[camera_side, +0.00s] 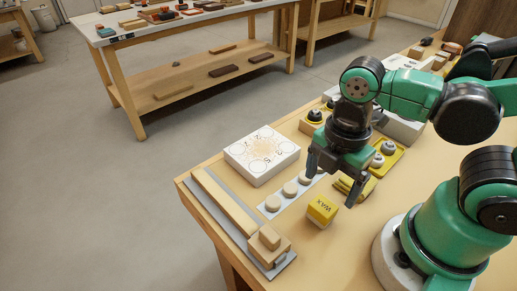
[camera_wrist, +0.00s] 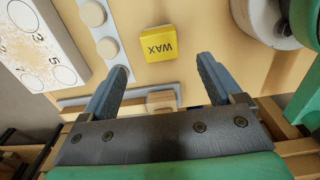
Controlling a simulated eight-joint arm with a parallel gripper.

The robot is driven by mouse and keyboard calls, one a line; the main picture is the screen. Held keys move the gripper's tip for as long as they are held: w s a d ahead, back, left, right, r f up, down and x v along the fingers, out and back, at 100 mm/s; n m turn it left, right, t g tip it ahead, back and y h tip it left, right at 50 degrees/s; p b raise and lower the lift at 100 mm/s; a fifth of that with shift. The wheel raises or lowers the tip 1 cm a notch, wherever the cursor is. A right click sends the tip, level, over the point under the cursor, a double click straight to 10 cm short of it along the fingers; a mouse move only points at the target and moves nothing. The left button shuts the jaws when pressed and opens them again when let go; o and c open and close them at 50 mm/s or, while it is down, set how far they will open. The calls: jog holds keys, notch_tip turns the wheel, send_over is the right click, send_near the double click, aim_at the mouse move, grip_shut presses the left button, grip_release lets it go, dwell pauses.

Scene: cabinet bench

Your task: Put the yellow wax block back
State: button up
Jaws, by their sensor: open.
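The yellow wax block (camera_side: 322,210), marked WAX, sits on the bench top near the front, right of the pale discs. In the wrist view the wax block (camera_wrist: 158,43) lies beyond and between my fingertips, with bare bench around it. My gripper (camera_side: 333,183) is above the bench, close to the block, with its fingers pointing down. In the wrist view my gripper (camera_wrist: 163,68) is open, with nothing between its fingers. Part of a yellow item (camera_side: 362,188) shows behind my gripper; my gripper partly hides it.
A white box with numbered circles (camera_side: 262,172) stands left of a grey strip with pale round discs (camera_side: 290,189). A grey tray with wooden pieces (camera_side: 270,248) lies along the bench's left edge. A yellow tray with knobs (camera_side: 398,152) is behind my gripper. Bare bench lies around the wax block.

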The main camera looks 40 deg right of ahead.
aim_at(324, 205)
notch_tip(324, 205, up, 6)
jog(key=w+d+m+t, duration=0.4)
jog(key=w+m+t, duration=0.3)
jog(key=m, duration=1.1)
jog(key=shift+w+d+f, duration=0.2)
jog(key=shift+w+d, duration=0.05)
jog(key=shift+w, duration=0.9)
